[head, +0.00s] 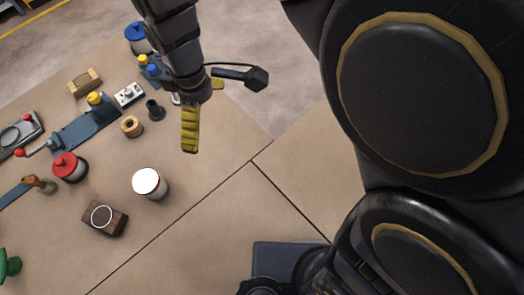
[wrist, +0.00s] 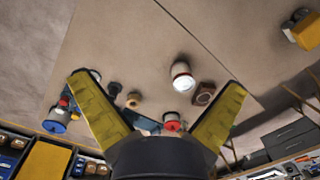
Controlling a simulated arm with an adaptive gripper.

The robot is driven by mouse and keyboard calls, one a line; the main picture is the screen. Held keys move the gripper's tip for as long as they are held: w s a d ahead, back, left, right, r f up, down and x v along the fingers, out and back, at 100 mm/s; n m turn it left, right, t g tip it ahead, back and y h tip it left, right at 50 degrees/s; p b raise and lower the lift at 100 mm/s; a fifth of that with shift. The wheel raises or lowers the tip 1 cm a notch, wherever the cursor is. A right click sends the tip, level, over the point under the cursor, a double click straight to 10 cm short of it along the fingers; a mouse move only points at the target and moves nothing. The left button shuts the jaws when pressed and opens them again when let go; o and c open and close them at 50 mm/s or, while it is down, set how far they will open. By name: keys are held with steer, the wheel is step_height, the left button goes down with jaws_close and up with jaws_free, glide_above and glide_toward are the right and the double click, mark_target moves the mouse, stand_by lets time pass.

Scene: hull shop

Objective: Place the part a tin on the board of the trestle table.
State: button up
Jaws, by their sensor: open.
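Three tins stand on a brown surface, and I cannot tell which is the part a tin. A white-lidded tin (head: 148,183) is near the middle of the surface; it also shows in the wrist view (wrist: 183,78). A red-lidded tin (head: 68,166) is to its left, and a blue-lidded tin (head: 135,32) is at the far edge. The brown surface (head: 200,215) looks like the board, with dark seams across it; its trestles are not clearly seen. My gripper (head: 204,118) is open and empty above the surface, up and right of the white-lidded tin. Its yellow fingers spread wide in the wrist view (wrist: 158,82).
A brown block with a round face (head: 104,218) sits near the white-lidded tin. A wooden ring (head: 131,126), a dark flanged piece (head: 155,110), a switch box (head: 129,94) and a blue tool (head: 85,130) crowd the left. The surface right of the white-lidded tin is clear.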

steer(key=s+d+r+m, duration=0.2)
steer(key=d+m, duration=0.2)
steer(key=d, duration=0.3)
steer(key=s+d+r+m, duration=0.2)
steer(key=d+r+m, duration=0.15)
steer(key=d, duration=0.35)
steer(key=s+d+m+g, duration=0.1)
steer(key=s+d+m, duration=0.6)
steer(key=s+m, duration=0.1)
steer(key=shift+s+r, duration=0.2)
steer(key=shift+s, duration=0.25)
